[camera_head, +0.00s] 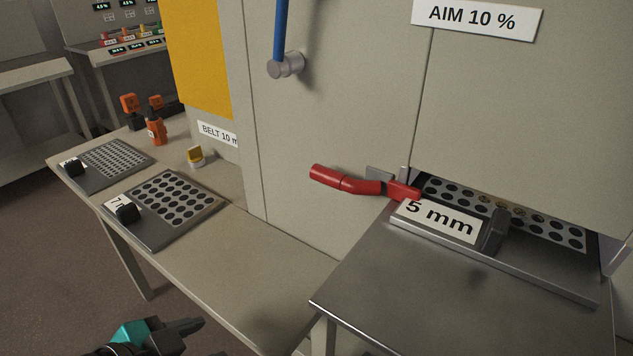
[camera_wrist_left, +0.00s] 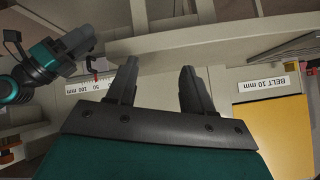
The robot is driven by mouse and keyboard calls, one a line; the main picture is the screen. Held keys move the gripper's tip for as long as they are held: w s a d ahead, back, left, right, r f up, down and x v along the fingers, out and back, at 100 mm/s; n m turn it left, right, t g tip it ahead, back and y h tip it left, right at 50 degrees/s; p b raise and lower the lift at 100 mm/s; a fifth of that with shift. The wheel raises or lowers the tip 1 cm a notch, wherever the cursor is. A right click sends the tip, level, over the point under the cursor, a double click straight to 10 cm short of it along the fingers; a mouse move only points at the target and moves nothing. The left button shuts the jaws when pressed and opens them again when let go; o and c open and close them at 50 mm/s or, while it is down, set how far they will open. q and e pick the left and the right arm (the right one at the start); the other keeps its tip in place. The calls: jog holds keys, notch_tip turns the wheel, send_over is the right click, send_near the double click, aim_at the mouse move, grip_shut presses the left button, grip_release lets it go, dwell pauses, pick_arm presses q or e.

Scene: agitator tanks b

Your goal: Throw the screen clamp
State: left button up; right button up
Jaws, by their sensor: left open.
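The screen clamp's red handle (camera_head: 340,181) juts left from the left end of the screen tray in the head view. Its grey bracket (camera_head: 380,174) sits behind it against the cabinet. The screen labelled 5 mm (camera_head: 440,222) lies partly in the slot, with a dark grip block at its right. My left gripper (camera_head: 185,327) is at the bottom of the head view, below and left of the handle and well apart from it. In the left wrist view its two fingers (camera_wrist_left: 156,85) are spread and empty.
A steel shelf (camera_head: 380,285) extends in front of the slot. A bench (camera_head: 265,262) on the left holds two perforated screens (camera_head: 178,200) (camera_head: 114,160), a yellow knob (camera_head: 195,156) and orange-topped items (camera_head: 156,127). A blue lever (camera_head: 281,30) hangs above on the cabinet.

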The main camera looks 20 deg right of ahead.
pick_arm(q)
jog(key=w+d+r+m+g+h, duration=0.1)
jog(key=w+d+r+m+h, duration=0.15)
jog(key=r+m, duration=0.25)
jog(key=w+d+r+m+h, duration=0.2)
jog(key=d+r+m+h, duration=0.1)
jog(key=d+r+m, duration=0.15)
jog(key=m+g+h, duration=0.1)
jog(key=m+h, duration=0.2)
jog(key=m, duration=0.6)
send_near(322, 179)
jog(key=shift+n+y, duration=0.25)
jog(key=p+x, duration=0.1)
jog(key=x, duration=0.3)
jog(key=p+x, duration=0.1)
jog(key=x, duration=0.4)
jog(key=shift+d+r, duration=0.15)
jog(key=shift+d, duration=0.2)
grip_shut()
